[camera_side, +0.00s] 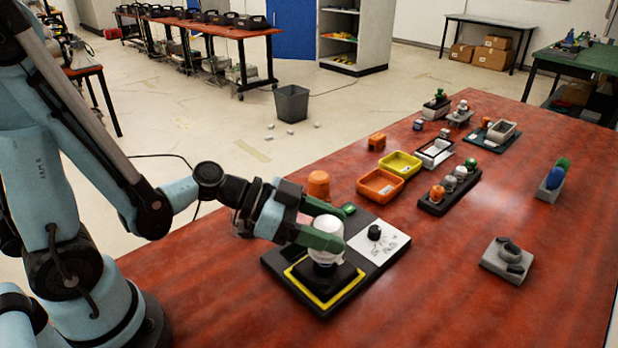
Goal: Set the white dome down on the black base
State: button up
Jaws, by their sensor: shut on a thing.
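The white dome (328,227) is between the green fingers of my gripper (332,228), which is shut on it. The near finger hides part of its side. The black base (328,283) is directly below the dome, inside a yellow square outline (303,292) on a dark board (362,285). The dome looks upright and lined up over the base. I cannot tell whether it touches the base or hangs just above it.
On the board's right is a white plate (392,244) with a black knob (374,232). An orange cylinder (318,184) stands behind my gripper. Orange (381,186) and yellow (401,163) trays and a dark rack (448,194) lie farther back. The table's right front is mostly clear.

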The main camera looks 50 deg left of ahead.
jog(key=shift+f, duration=0.3)
dwell(0.4)
dwell(0.5)
jog(key=o, duration=1.4)
jog(key=shift+r, duration=3.25)
